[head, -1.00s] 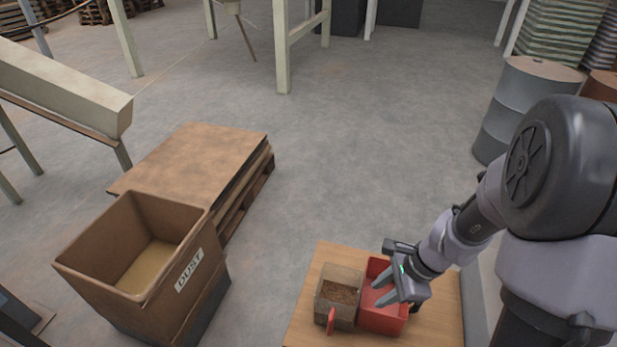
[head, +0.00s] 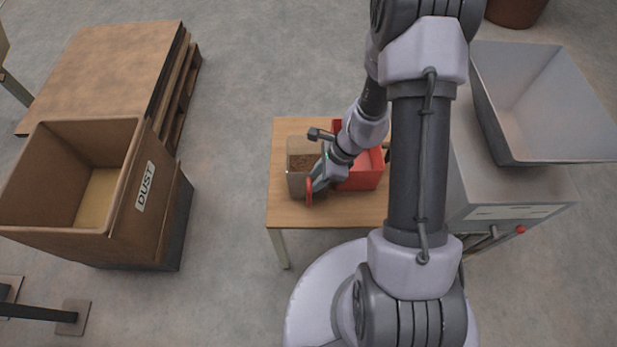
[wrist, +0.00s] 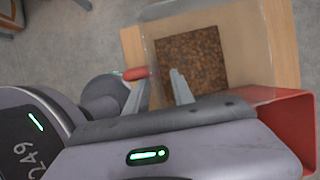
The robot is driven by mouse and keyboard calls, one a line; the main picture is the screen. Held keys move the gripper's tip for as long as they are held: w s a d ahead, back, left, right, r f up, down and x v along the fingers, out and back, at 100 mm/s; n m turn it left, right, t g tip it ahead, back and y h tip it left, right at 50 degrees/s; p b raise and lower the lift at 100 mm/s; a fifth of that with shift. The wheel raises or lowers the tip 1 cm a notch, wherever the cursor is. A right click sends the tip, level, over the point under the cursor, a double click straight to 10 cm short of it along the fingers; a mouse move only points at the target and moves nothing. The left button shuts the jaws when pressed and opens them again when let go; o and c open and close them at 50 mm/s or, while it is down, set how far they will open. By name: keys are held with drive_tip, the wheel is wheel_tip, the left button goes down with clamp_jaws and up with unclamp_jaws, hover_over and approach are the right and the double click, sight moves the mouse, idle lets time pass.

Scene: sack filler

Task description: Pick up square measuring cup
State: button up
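The square measuring cup (head: 293,181) is a clear box with brown granules in it and a red handle (head: 309,192) on its near side. It stands on the left part of a small wooden table. In the wrist view the cup (wrist: 235,88) is beyond my fingers, and its red handle (wrist: 135,73) shows by the tip of the left finger. My gripper (head: 317,182) is low over the cup's near right corner, close to the handle. In the wrist view my gripper (wrist: 158,84) has its fingers apart with nothing between them. I cannot tell whether a finger touches the handle.
A red bin (head: 368,177) stands right of the cup, partly behind my arm. The wooden table (head: 283,212) has bare room in front. A brown box marked DUST (head: 120,215) is at left. A grey machine with a hopper (head: 545,105) is at right.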

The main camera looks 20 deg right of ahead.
drive_tip(key=shift+w+a+f, duration=0.2)
drive_tip(key=shift+f, duration=0.35)
drive_tip(key=shift+r, duration=0.15)
drive_tip(key=shift+c, duration=0.9)
clamp_jaws()
drive_tip(key=shift+d, duration=0.1)
